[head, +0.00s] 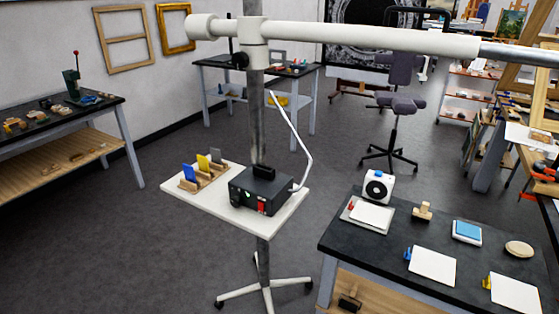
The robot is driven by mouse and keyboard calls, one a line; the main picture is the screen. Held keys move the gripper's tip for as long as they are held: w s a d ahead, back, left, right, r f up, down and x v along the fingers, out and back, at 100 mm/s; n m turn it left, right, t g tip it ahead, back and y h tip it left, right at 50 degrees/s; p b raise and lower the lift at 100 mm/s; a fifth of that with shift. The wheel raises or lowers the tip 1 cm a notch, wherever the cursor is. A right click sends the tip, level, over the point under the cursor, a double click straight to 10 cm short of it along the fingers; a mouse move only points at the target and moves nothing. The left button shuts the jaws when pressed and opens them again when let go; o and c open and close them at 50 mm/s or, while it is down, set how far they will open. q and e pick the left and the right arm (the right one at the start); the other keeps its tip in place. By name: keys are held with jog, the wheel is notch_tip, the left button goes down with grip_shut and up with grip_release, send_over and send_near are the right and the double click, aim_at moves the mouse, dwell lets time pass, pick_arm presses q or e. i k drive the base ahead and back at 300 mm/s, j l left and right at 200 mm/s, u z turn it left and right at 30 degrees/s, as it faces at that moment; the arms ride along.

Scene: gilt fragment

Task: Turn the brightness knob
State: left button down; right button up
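A black control box (262,191) sits on a white shelf (213,213) mounted on a grey pole stand. Its front face carries a red switch (262,208), a small green spot (248,198) and a pale round detail (235,199) at the left. These are too small to tell which one is the brightness knob. A white cable rises from the right side of the box. Neither of my grippers is in view.
Blue, yellow and grey cards stand in a wooden holder (204,177) left of the box. A thick white boom (350,37) crosses above, with a dark clamp knob (240,61). A black-topped table (340,243) stands at right; the floor (110,245) at left is clear.

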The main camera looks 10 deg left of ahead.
aim_at(236, 201)
jog(key=j+z, duration=0.15)
jog(key=z, duration=0.3)
jog(key=j+z, duration=0.2)
jog(key=z, duration=0.25)
jog(key=j+z, duration=0.2)
jog(key=z, duration=0.3)
jog(key=j+z, duration=0.15)
jog(key=z, duration=0.3)
jog(key=k+j+z, duration=0.4)
jog(key=j, duration=0.45)
jog(key=k+j+z, duration=0.4)
jog(key=j, duration=0.35)
jog(key=k+j+z, duration=0.4)
jog(key=k+j, duration=0.15)
jog(key=k, duration=0.1)
